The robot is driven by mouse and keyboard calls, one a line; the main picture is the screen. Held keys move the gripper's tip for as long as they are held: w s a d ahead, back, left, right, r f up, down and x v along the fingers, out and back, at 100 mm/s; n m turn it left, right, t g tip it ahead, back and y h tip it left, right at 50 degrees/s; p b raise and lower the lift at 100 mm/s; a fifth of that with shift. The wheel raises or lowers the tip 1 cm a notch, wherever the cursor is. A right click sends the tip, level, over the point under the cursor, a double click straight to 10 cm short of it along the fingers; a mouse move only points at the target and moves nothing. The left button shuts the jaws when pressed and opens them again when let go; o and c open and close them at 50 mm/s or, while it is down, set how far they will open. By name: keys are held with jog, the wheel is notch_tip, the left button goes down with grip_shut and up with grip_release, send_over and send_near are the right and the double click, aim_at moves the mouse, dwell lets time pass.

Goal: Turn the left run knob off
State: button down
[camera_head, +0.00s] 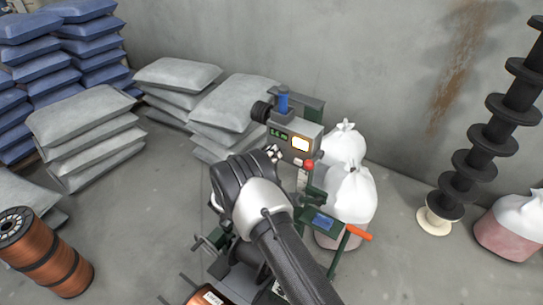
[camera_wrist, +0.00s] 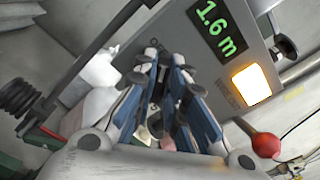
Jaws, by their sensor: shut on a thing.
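The machine's grey control box (camera_head: 296,127) stands in the middle of the head view, with a green readout and a lit pale button. My gripper (camera_head: 275,153) is at the lower left of its front face. In the wrist view my gripper (camera_wrist: 165,62) has its blue-padded fingers close together against the panel (camera_wrist: 185,50). It is shut on the left run knob, which the fingers hide almost wholly, so its turn cannot be read.
The readout (camera_wrist: 219,28) shows 1.6 m. A lit button (camera_wrist: 250,85), a red ball knob (camera_wrist: 266,144) and a black knob (camera_wrist: 286,48) lie right of my fingers. White sacks (camera_head: 350,190) stand behind the machine; an orange handle (camera_head: 358,233) sticks out right.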

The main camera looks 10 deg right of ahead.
jog(key=c, duration=1.6)
grip_release()
jog(key=shift+c, duration=0.2)
jog(key=v, duration=1.2)
